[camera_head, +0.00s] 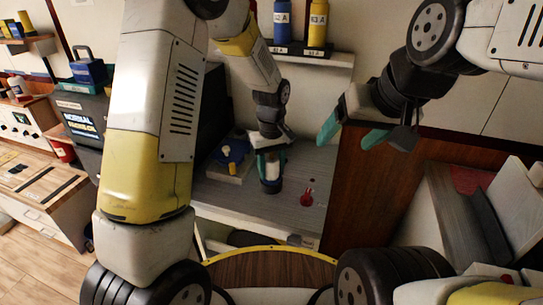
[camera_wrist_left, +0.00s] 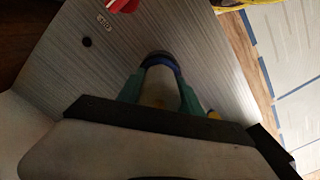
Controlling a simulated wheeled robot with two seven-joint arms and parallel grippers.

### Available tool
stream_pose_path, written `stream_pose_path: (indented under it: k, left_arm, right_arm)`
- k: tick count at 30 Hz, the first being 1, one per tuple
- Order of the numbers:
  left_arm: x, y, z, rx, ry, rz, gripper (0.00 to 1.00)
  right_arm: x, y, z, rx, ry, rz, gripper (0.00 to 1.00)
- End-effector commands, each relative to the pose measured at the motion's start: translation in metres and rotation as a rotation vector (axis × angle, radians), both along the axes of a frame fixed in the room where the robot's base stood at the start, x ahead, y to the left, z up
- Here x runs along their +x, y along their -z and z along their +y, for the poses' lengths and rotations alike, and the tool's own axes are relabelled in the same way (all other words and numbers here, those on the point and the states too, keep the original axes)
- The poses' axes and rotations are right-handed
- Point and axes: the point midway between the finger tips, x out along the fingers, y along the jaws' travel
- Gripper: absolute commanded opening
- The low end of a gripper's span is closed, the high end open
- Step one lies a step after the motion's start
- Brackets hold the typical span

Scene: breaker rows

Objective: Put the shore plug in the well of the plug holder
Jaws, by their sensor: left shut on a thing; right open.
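My left gripper (camera_head: 270,155) is shut on a pale, round-bodied piece with a dark blue lower part (camera_head: 271,185), which I take for the shore plug. In the left wrist view the teal fingers (camera_wrist_left: 160,100) clasp both sides of the pale body with its blue rim (camera_wrist_left: 160,62). It stands upright over the grey worktop; I cannot tell whether its lower end touches anything. A blue-and-yellow fitting on a pale block (camera_head: 230,176) is just left of it; I cannot tell whether this is the plug holder. My right gripper (camera_head: 347,133) is open and empty, up to the right.
A red item (camera_head: 307,196) lies on the grey worktop (camera_head: 285,215) right of the held piece. Blue and yellow bottles (camera_head: 318,22) stand on a shelf behind. A wooden panel (camera_head: 355,190) bounds the worktop on the right.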

Motion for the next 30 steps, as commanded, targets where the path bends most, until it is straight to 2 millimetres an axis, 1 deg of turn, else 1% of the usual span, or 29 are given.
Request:
stream_pose_path:
  k: [7,8,10,11,19,22,26,30]
  left_arm:
    - [0.0,0.002,0.0,-0.001,0.001,-0.001,0.0]
    - [0.0,0.002,0.0,-0.001,0.0,-0.001,0.48]
    - [0.0,0.002,0.0,-0.001,0.0,-0.001,0.62]
    - [0.0,0.002,0.0,0.0,0.0,-0.001,0.64]
    - [0.0,0.002,0.0,0.0,0.0,-0.001,0.64]
    - [0.0,-0.002,0.0,-0.001,0.0,-0.001,0.64]
    - [0.001,-0.02,0.0,-0.001,0.0,-0.005,0.64]
    - [0.002,-0.05,-0.001,-0.003,0.001,-0.007,0.64]
  right_arm:
    - [0.0,0.0,0.0,0.0,0.0,0.0,0.74]
    - [0.0,0.0,0.0,0.0,0.0,0.0,0.74]
    - [0.0,0.0,0.0,0.0,0.0,0.0,0.74]
    - [0.0,0.0,0.0,0.0,0.0,0.0,0.74]
    - [0.0,0.0,0.0,0.0,0.0,0.0,0.74]
    - [0.0,0.0,0.0,0.0,0.0,0.0,0.74]
    - [0.0,0.0,0.0,0.0,0.0,0.0,0.74]
    - [0.0,0.0,0.0,0.0,0.0,0.0,0.74]
